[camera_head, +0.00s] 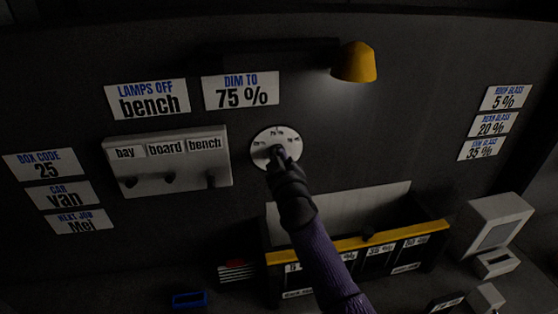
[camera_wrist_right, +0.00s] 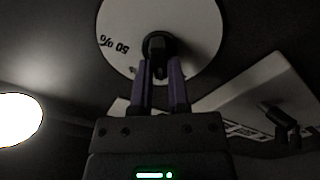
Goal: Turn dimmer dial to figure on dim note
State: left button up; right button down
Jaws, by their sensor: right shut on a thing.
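The dim note (camera_head: 240,90) is a white card on the dark wall and reads "DIM TO 75 %". The dimmer dial (camera_head: 262,158) is a round white plate below and right of it, with small percent marks along its upper part. Its dark knob (camera_wrist_right: 158,45) sits at the plate's centre. My right gripper (camera_head: 281,160) is shut on the knob, with one finger on each side in the wrist view (camera_wrist_right: 159,82). A "50 %" mark (camera_wrist_right: 112,45) shows upside down there. The knob's pointing direction is hard to tell. My left gripper is not in view.
A switch panel (camera_head: 130,185) marked bay, board, bench is left of the dial. A "LAMPS OFF bench" card (camera_head: 147,98) hangs above it. A yellow lamp (camera_head: 355,62) is lit at upper right. A yellow-edged rack (camera_head: 432,228) stands below my right arm.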

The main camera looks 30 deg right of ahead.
jog(key=shift+d+m+p, duration=0.15)
jog(key=shift+m+p, duration=0.3)
jog(key=shift+m, duration=3.55)
jog(key=c, duration=0.6)
grip_release()
jog(key=v, duration=1)
